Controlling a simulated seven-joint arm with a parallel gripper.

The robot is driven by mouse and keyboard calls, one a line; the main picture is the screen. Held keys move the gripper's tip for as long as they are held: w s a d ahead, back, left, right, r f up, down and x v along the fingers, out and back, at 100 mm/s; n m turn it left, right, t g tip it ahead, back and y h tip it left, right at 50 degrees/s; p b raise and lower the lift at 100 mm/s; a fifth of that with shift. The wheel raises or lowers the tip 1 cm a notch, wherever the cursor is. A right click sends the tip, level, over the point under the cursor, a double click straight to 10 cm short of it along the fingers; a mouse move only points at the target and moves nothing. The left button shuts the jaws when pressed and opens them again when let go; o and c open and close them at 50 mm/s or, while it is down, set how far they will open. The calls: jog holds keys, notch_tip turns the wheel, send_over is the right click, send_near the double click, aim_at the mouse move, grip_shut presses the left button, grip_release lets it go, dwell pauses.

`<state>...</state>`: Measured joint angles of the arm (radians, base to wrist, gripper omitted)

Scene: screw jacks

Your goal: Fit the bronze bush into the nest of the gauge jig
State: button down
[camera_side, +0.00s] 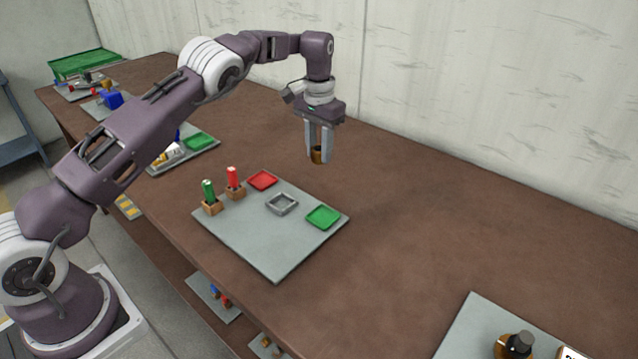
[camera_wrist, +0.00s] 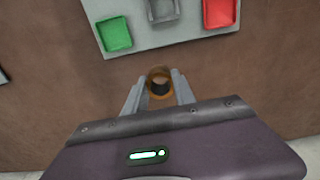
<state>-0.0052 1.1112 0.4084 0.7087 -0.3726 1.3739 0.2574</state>
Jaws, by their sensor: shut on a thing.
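My gripper (camera_side: 319,158) is shut on the bronze bush (camera_side: 317,154), which hangs in the air over the brown bench behind the grey board (camera_side: 240,232). In the wrist view the bush (camera_wrist: 159,75) shows as a ring between the two fingers, with a dark hollow inside. The likely nest of the gauge jig is a small grey square frame (camera_side: 282,203) in the middle of the board; it also shows at the top of the wrist view (camera_wrist: 163,10). The bush is apart from it. I see nothing in the frame from the side.
The board also carries a red tray (camera_side: 262,180), a green tray (camera_side: 323,217), and a green (camera_side: 209,190) and a red (camera_side: 233,177) cylinder in wooden blocks. Another grey board (camera_side: 480,315) with a dark knobbed part stands at lower right. The bench right of my gripper is clear.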

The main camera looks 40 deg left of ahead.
aim_at(321, 193)
notch_tip(321, 193, down, 10)
jog(key=shift+w+d+r, duration=0.1)
jog(key=shift+w+d, duration=0.05)
jog(key=shift+f, duration=0.2)
jog(key=c, duration=1)
grip_release()
jog(key=shift+c, duration=0.2)
notch_tip(321, 193, up, 12)
jog(key=shift+r, duration=0.2)
